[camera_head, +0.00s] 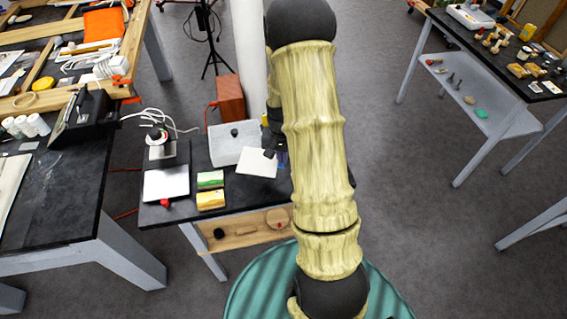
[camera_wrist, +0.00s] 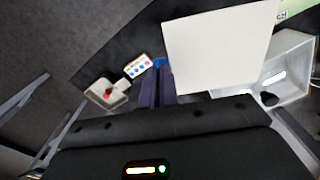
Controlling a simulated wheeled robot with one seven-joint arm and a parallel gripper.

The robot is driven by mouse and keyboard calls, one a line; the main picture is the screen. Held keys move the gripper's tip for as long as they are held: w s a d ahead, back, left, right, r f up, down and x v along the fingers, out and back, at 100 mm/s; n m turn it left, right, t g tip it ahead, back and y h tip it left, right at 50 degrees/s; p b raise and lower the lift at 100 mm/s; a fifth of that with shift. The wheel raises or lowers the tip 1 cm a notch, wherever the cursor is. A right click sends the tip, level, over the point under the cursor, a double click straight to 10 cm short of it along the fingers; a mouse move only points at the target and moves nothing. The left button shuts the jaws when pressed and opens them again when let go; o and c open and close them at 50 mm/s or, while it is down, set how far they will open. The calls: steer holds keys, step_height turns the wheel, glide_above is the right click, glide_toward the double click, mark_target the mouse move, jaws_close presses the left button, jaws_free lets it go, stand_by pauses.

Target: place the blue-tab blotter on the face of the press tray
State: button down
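The blotter is a plain white square sheet (camera_head: 257,163) beside my arm in the head view. It fills the upper middle of the wrist view (camera_wrist: 218,45), with a blue tab (camera_wrist: 160,61) at its left edge. My gripper (camera_wrist: 158,80) has its fingers together at this tab and appears shut on it. In the head view my gripper (camera_head: 272,146) is partly hidden by my arm. A pale box-like tray (camera_head: 235,143) with a black knob lies behind the sheet; it also shows in the wrist view (camera_wrist: 292,72), partly covered by the sheet. I cannot tell for certain whether it is the press tray.
A silvery plate (camera_head: 166,183) with a red knob lies at the bench's left. Green (camera_head: 210,180) and yellow (camera_head: 211,200) blocks lie between. The wrist view shows a small tray (camera_wrist: 105,96) with a red piece and a dotted card (camera_wrist: 138,66).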

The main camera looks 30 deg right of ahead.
stand_by(0.6)
steer(key=w+a+f+n, duration=0.1)
steer(key=a+n, duration=0.1)
steer(key=a, duration=0.2)
steer(key=w+a+f+n, duration=0.1)
steer(key=a+f+n, duration=0.1)
steer(key=a, duration=0.3)
steer(key=w+a+f+n, duration=0.1)
steer(key=a+f+n, duration=0.1)
steer(key=a+n, duration=0.1)
steer(key=shift+a+n, duration=0.3)
steer(key=shift+a, duration=0.45)
steer(key=shift+d, duration=0.1)
steer(key=shift+w, duration=0.1)
